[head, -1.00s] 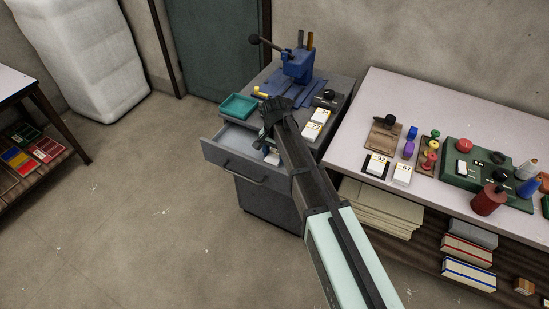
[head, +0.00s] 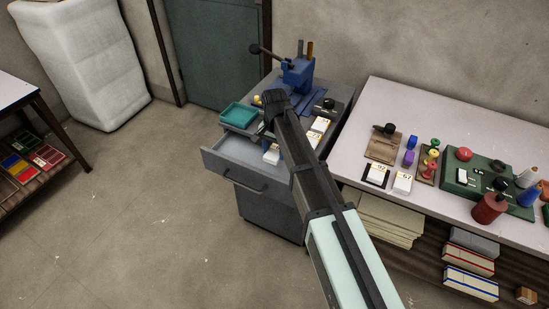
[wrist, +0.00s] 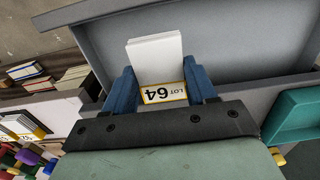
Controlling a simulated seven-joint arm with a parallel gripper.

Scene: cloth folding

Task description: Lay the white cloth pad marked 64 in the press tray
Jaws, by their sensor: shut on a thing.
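The white cloth pad (wrist: 155,60), with a yellow-edged "LOT 64" label, is between the two blue fingers of my gripper (wrist: 163,88). The fingers are shut on its labelled end, and its plain end sticks out over the grey drawer. In the head view the pad (head: 271,155) shows beside my gripper (head: 276,142), whose fingers are mostly hidden by the wrist. A teal tray (head: 238,115) sits on the cabinet top, left of my gripper and in front of the blue press (head: 297,75). It also shows at the right of the wrist view (wrist: 296,120).
The grey drawer (head: 235,168) stands open below my gripper. Other white labelled pads (head: 314,138) lie on the cabinet top, right of my arm. The bench (head: 400,100) at the right holds pads 92 and 67, stamps and spools.

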